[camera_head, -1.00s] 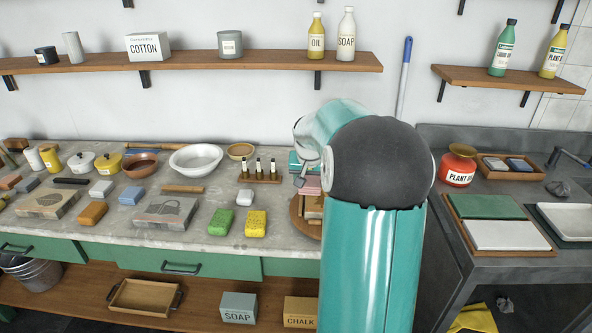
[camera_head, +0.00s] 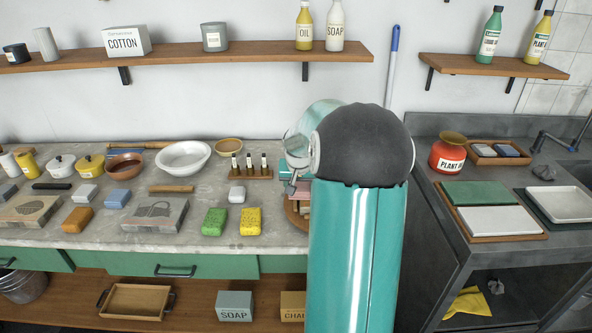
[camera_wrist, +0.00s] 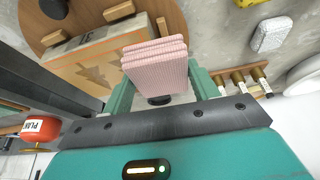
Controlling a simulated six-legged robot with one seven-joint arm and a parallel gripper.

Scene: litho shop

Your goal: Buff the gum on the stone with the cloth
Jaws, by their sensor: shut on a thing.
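My gripper (camera_wrist: 160,82) is shut on a folded pink cloth (camera_wrist: 155,58), seen in the wrist view with a green finger on each side. The stone (camera_wrist: 82,72) is a pale slab with a brown drawing on its top. It lies on a round wooden board (camera_wrist: 33,22), and the cloth overlaps its edge in the wrist view. I cannot tell whether the cloth touches the stone. In the head view my arm hides most of the stone, the board and the cloth.
Other printed stones (camera_head: 155,214), a green sponge (camera_head: 214,221) and a yellow sponge (camera_head: 250,221) lie to the left on the worktop. Small bottles in a wooden rack (camera_head: 250,172) stand close behind. A red pot (camera_head: 447,158) stands on the grey sink counter at right.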

